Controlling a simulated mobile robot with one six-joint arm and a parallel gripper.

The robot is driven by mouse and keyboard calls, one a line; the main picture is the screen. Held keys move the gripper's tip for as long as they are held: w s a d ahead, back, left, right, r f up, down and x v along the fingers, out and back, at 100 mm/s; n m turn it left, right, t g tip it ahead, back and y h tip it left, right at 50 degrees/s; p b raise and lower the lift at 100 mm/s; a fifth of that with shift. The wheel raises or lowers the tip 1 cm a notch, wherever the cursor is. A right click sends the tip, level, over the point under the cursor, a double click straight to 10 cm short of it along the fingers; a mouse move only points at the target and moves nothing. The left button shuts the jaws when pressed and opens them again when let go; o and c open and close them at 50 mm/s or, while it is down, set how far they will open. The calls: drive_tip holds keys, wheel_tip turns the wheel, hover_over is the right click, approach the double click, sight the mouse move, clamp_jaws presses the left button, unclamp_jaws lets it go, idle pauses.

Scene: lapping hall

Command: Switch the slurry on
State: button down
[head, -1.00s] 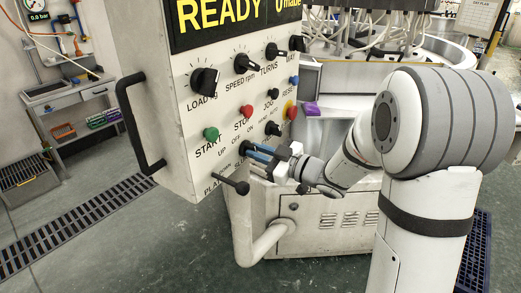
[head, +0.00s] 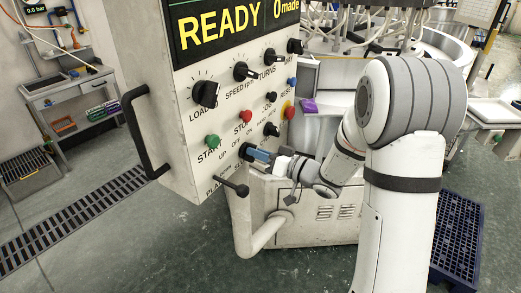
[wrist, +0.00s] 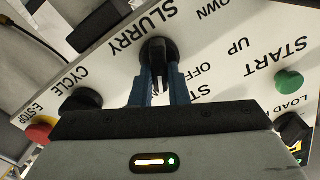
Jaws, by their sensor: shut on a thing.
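The slurry switch is a black rotary knob (wrist: 158,52) on the white control panel, beside the word SLURRY in the wrist view. My gripper (wrist: 158,88) is shut on this knob, with one blue finger on each side of it. I cannot tell which mark the knob points at.
A green START button (head: 212,141), a red STOP button (head: 246,116) and a red emergency stop (head: 289,112) sit close by. A black platen lever (head: 235,187) sticks out just below left of my gripper. A black handle (head: 140,125) stands on the panel's left side.

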drive_tip(key=shift+m, duration=0.3)
idle(0.4)
drive_tip(key=c, duration=1.6)
unclamp_jaws()
drive_tip(key=shift+a, duration=0.2)
drive_tip(key=shift+o, duration=1)
drive_tip(key=shift+d, duration=0.1)
drive_tip(key=b+v, duration=0.2)
drive_tip(key=v, duration=0.5)
drive_tip(key=shift+s+d, duration=0.2)
drive_tip(key=shift+d, duration=0.15)
